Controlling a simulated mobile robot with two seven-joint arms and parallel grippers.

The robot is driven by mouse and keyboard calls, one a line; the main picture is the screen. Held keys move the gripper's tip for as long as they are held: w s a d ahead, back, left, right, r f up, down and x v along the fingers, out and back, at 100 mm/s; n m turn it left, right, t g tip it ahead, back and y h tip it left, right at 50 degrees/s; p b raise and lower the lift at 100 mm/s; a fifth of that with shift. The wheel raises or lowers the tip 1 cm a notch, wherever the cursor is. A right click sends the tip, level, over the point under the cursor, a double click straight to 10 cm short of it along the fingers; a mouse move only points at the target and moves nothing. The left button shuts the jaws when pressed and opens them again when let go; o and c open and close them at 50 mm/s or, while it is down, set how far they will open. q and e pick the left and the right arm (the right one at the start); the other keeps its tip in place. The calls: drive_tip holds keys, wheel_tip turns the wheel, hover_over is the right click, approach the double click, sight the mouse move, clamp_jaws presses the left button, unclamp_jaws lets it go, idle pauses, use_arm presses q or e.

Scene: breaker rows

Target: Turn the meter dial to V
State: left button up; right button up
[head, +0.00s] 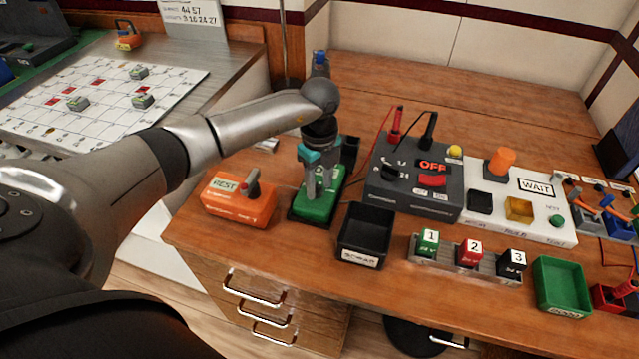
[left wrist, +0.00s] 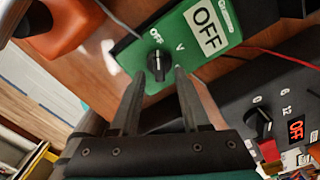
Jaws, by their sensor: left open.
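The green meter (head: 318,204) lies on the wooden desk, partly hidden under my left gripper (head: 321,170). In the left wrist view the meter (left wrist: 188,50) shows a white display (left wrist: 207,28) reading OFF, and small OFF and V marks by its black dial (left wrist: 158,64). The dial looks lined up towards the small OFF mark. The two dark fingers of my left gripper (left wrist: 158,73) are apart, with a tip on each side of the dial. I cannot tell whether they touch it. My right gripper is out of view.
An orange REST box (head: 235,201) stands left of the meter. A dark box (head: 415,188) with a red OFF display and cabled probes stands to the right. A black tray (head: 366,236) and numbered blocks lie in front.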

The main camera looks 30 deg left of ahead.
use_arm(q)
drive_tip(key=shift+c, duration=0.3)
clamp_jaws()
idle(0.3)
